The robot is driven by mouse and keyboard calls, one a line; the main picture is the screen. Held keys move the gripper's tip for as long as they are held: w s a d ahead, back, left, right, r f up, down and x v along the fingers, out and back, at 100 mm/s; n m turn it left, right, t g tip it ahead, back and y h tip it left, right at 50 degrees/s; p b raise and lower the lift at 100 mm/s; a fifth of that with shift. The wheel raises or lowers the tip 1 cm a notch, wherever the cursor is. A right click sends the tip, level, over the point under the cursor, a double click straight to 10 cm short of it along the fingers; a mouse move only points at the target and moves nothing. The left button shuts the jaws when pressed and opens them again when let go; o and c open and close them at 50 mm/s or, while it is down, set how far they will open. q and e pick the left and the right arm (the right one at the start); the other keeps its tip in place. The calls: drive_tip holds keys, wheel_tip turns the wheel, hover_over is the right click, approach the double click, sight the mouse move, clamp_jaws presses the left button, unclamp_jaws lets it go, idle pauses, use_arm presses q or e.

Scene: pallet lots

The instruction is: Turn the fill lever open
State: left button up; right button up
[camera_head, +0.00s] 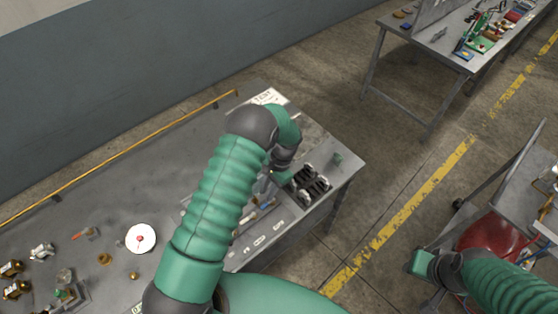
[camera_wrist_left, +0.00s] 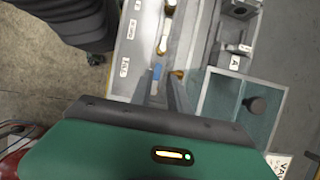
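My left gripper (camera_head: 283,178) is low over the right part of the grey bench, at the end of the bent green arm. In the left wrist view its two dark fingers (camera_wrist_left: 163,92) stand apart. A small blue-tipped lever (camera_wrist_left: 157,72) shows between and just beyond the fingertips; I cannot tell whether they touch it. A white label that seems to read FILL (camera_wrist_left: 123,68) is left of it. In the head view the blue part (camera_head: 268,203) is partly hidden beside my arm. My right arm's green end (camera_head: 422,262) is at the lower right; its fingers do not show.
A clear greenish box (camera_wrist_left: 240,105) with a dark knob is right of the fingers. Black fittings (camera_head: 310,183) stand near the bench's right end. A white round dial (camera_head: 140,238) and small brass parts lie left. A second table (camera_head: 400,45) is at the back right.

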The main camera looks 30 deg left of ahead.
use_arm(q)
drive_tip(key=shift+v, duration=0.9)
drive_tip(key=p+v, duration=0.4)
drive_tip(key=v, duration=0.7)
drive_tip(key=shift+w+r+p, duration=0.25)
drive_tip(key=shift+w+p, duration=0.05)
drive_tip(key=shift+p, duration=0.1)
drive_tip(key=shift+a, duration=0.1)
drive_tip(key=b+v, duration=0.4)
drive_tip(key=v, duration=1.2)
drive_tip(key=shift+w+r, duration=0.3)
drive_tip(key=shift+r, duration=0.05)
